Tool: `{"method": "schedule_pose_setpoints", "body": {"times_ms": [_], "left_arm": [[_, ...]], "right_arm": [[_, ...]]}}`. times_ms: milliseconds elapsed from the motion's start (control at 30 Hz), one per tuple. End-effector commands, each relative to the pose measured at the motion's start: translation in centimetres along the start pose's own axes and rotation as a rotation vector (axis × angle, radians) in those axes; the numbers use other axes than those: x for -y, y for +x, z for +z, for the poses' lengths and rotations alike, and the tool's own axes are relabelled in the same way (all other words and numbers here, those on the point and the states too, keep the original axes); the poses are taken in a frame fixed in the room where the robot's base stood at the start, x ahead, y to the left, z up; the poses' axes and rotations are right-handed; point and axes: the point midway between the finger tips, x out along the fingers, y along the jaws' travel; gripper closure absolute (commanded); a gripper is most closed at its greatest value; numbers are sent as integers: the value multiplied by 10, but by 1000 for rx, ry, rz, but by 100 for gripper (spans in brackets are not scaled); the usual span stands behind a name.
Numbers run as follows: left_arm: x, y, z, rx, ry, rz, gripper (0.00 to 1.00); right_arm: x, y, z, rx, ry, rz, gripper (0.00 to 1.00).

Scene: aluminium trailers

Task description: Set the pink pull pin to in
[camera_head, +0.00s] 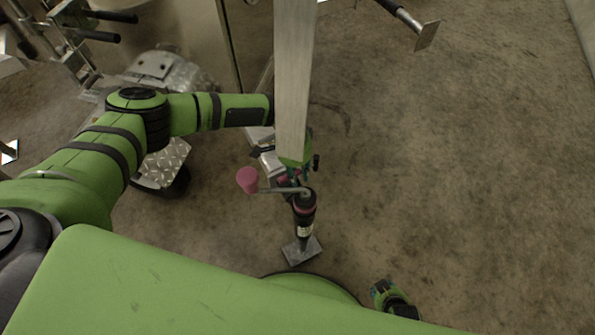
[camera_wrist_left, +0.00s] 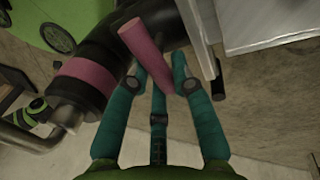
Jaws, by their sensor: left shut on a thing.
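The pink pull pin (camera_wrist_left: 142,48) is a short pink cylinder beside the dark jack tube, seen in the left wrist view. My left gripper (camera_wrist_left: 160,80) has its teal fingers around the pin's near end and is shut on it. In the head view my left gripper (camera_head: 291,176) is beside the upright jack (camera_head: 304,205), partly hidden under the grey beam. The pin is mostly hidden there. I cannot tell how deep the pin sits.
A crank with a pink knob (camera_head: 248,180) sticks out left from the jack top. A long aluminium beam (camera_head: 295,75) runs above my left gripper. A jack foot plate (camera_head: 302,250) is on the floor. The brown floor (camera_head: 480,170) at right is clear.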

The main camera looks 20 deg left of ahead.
Motion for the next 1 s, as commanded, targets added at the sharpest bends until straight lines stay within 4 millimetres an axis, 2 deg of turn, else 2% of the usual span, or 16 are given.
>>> {"method": "schedule_pose_setpoints", "body": {"times_ms": [100,133,167,200,500,633,767,1000], "left_arm": [[-2,4,0,-2,8,1,100],[-2,4,0,-2,8,1,64],[-2,4,0,-2,7,1,52],[-2,4,0,-1,7,1,50],[-1,2,0,0,3,1,50],[-1,-7,0,-1,3,1,50],[0,-30,0,-4,4,0,50],[0,-81,0,-3,4,-1,50]], "right_arm": [[0,1,0,-2,0,0,60],[0,1,0,-2,0,0,60],[0,1,0,-2,0,0,60],[0,1,0,-2,0,0,60],[0,1,-1,-3,0,0,60],[0,1,-1,-3,0,0,60],[0,1,-1,-3,0,0,60],[0,1,-1,-3,0,0,60]]}}
